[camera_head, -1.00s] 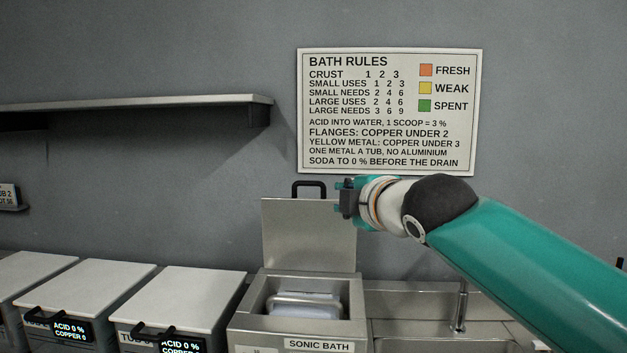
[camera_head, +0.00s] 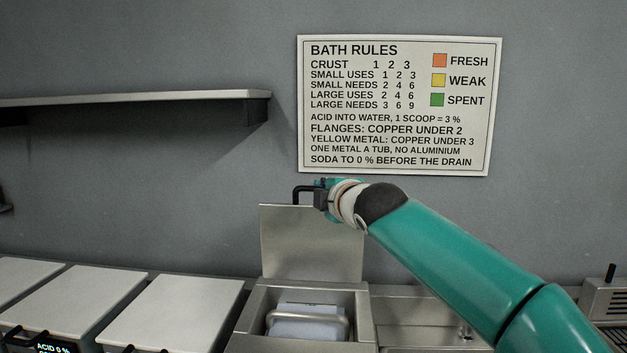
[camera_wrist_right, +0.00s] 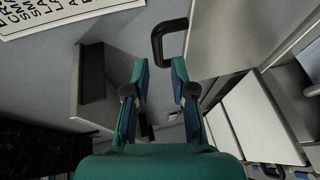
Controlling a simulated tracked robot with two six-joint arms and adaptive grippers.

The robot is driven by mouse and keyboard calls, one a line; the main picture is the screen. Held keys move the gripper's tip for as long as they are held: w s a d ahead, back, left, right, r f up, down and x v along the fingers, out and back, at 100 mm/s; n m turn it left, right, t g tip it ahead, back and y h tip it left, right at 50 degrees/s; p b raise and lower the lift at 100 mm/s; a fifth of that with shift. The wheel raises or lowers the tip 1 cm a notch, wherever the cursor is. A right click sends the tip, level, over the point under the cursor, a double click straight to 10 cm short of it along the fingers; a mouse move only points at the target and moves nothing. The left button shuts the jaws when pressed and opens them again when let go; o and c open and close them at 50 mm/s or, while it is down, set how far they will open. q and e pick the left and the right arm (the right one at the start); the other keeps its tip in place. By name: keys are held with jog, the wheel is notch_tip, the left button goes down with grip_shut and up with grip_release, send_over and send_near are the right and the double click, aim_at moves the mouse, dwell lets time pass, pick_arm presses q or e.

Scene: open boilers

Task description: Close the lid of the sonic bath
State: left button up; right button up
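The sonic bath (camera_head: 252,318) stands low in the middle of the head view with its lid (camera_head: 310,240) raised upright at its back. The lid's black handle (camera_head: 297,194) is at the top edge. My right gripper (camera_head: 318,196) is beside the handle's right side in the head view. In the right wrist view my right gripper (camera_wrist_right: 160,72) is open, with nothing between its fingers. The handle (camera_wrist_right: 158,42) is just ahead of the fingertips there, and contact cannot be told. The lid's panel (camera_wrist_right: 228,32) is to the right. My left gripper is out of view.
A wire-handled basket (camera_head: 340,325) with a pale thing in it sits in the bath. Lidded tubs (camera_head: 170,312) stand to the left and a sink (camera_head: 425,322) to the right. A shelf (camera_head: 130,98) and a rules sign (camera_head: 400,105) are on the wall.

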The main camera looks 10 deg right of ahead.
jog(key=p+x, duration=0.3)
jog(key=x, duration=0.4)
jog(key=shift+r+p, duration=0.1)
jog(key=shift+p, duration=0.3)
jog(key=shift+c, duration=0.4)
grip_shut()
jog(key=shift+d, duration=0.1)
